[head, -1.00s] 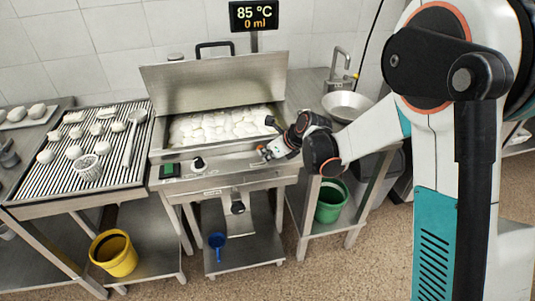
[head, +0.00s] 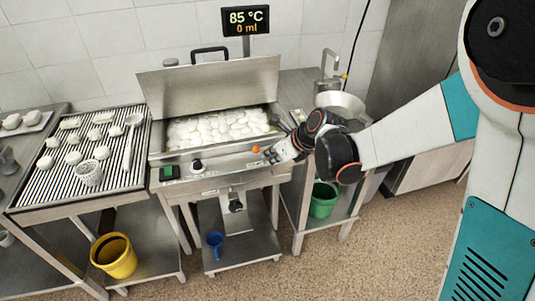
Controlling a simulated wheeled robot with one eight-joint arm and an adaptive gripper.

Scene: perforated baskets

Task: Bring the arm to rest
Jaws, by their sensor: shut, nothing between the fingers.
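My gripper (head: 272,155) is shut and empty at the front right corner of the steel vat (head: 215,170). Its fingertips are close to an orange knob (head: 256,149) on the vat's front panel; I cannot tell whether they touch it. My arm (head: 400,135) reaches in from the right, its wrist over the gap between the vat and the sink stand.
The vat holds many white lumps under a raised lid (head: 210,95). A sink bowl (head: 341,104) is behind my wrist. Yellow (head: 114,256) and green (head: 324,200) buckets stand low.

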